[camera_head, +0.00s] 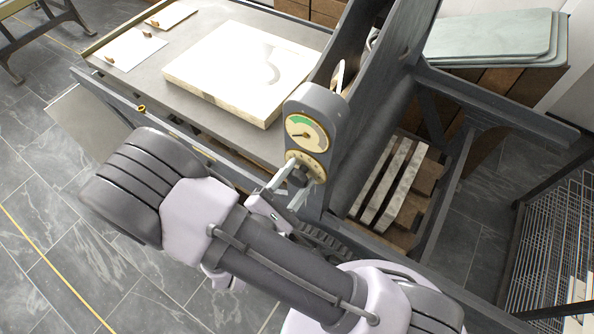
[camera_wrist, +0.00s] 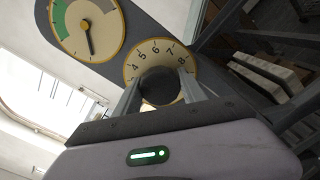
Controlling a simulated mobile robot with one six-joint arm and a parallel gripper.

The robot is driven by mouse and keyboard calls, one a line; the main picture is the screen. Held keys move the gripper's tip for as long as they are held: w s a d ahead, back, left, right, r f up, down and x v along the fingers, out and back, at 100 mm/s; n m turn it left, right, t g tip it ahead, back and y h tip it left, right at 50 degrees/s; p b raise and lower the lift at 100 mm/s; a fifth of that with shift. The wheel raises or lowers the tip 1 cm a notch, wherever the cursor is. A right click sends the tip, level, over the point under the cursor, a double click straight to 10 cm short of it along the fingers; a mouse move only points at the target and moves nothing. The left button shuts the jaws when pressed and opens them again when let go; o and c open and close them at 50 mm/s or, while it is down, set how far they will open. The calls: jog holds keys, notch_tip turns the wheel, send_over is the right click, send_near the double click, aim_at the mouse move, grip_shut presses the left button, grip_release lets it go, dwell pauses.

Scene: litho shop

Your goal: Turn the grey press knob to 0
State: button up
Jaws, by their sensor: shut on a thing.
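The press knob (camera_wrist: 160,86) is a dark round knob in front of a cream dial (camera_wrist: 146,56) with numbers; 4, 5, 6, 7 and 8 show along its upper arc in the wrist view. My gripper (camera_wrist: 163,92) is shut on the knob, one finger on each side. The knob's pointer and the lower part of the dial are hidden, so I cannot tell its setting. In the head view the knob (camera_head: 298,174) sits low on the grey press housing (camera_head: 318,104), with my gripper (camera_head: 292,182) at it.
A gauge (camera_head: 306,132) with a green sector and a dark needle sits above the dial. A pale stone slab (camera_head: 240,70) lies on the press bed to the left. The dark press frame (camera_head: 385,110) rises close on the right, with stacked slabs (camera_head: 392,180) below.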

jog(key=n+p, duration=0.2)
jog(key=n, duration=0.2)
jog(key=shift+r+n, duration=0.1)
jog(key=shift+n, duration=0.2)
jog(key=shift+n+p, duration=1)
jog(key=shift+n, duration=0.8)
jog(key=o, duration=1.3)
jog(key=shift+o, duration=0.2)
jog(key=shift+s+a, duration=0.1)
jog(key=v, duration=1.7)
jog(key=shift+p, duration=0.3)
